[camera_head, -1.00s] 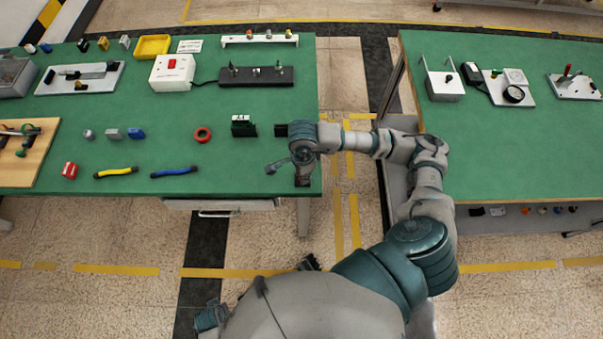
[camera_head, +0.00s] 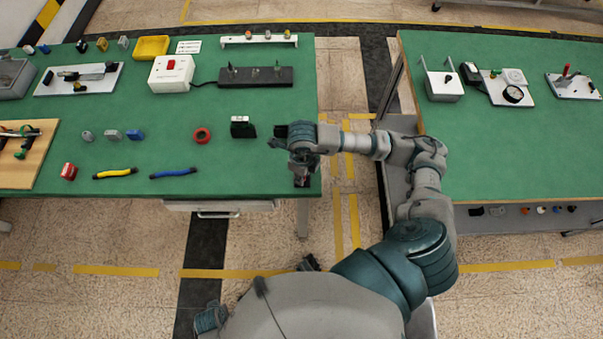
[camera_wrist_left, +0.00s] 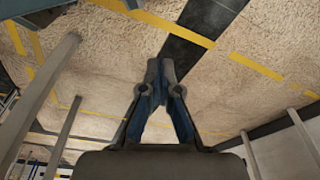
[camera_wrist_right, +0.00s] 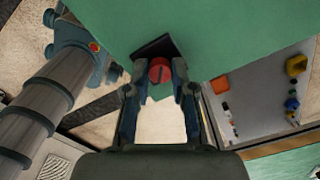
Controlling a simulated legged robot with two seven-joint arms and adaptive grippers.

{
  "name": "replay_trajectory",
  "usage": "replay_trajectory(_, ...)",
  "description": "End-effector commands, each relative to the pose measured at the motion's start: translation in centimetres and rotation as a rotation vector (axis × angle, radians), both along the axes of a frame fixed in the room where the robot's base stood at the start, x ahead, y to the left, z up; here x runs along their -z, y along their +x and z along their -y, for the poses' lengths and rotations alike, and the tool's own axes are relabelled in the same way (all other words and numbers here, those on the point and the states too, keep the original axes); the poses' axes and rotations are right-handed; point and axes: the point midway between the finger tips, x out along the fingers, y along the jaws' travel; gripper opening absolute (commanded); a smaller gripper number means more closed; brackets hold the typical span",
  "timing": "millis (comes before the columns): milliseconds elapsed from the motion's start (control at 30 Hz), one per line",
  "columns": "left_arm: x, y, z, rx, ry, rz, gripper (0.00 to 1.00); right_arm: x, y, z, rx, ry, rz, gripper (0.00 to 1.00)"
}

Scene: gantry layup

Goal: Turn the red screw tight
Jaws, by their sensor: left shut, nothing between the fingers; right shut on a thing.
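The red screw (camera_wrist_right: 160,70) shows in the right wrist view as a round red head with a dark slot, in front of a dark block (camera_wrist_right: 152,47) at the green table's edge. My right gripper (camera_wrist_right: 161,74) is shut on the screw head, one finger on each side. In the head view this gripper (camera_head: 302,172) is at the near right corner of the left table, and my wrist hides most of the screw there. My left gripper (camera_wrist_left: 157,75) is shut and empty, over the floor in the left wrist view.
The left green table (camera_head: 225,165) carries a red ring (camera_head: 202,135), a black-and-white block (camera_head: 242,127), yellow (camera_head: 115,173) and blue (camera_head: 173,173) handles, and a white switch box (camera_head: 171,74). A second green table (camera_head: 500,150) stands right, beyond a floor gap.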

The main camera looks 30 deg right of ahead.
Motion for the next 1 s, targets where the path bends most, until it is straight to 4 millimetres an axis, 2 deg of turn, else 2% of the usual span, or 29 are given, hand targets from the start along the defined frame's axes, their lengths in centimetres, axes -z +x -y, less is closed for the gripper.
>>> replay_trajectory(333, 1.9, -0.2, 0.0, 0.003, 0.0, 0.001, 0.0, 0.0, -0.2, 0.0, 0.326, -0.003, -0.004, 0.0)
replay_trajectory(600, 3.5, -1.3, -0.1, 0.005, 0.002, -0.009, 0.0, 0.0, -0.2, -0.1, 0.549, -0.004, -0.004, 0.0)
replay_trajectory(1000, 5.0, -2.2, -0.3, 0.007, 0.002, -0.017, 0.0, 0.2, -0.3, -0.1, 0.737, -0.004, -0.006, 0.0)
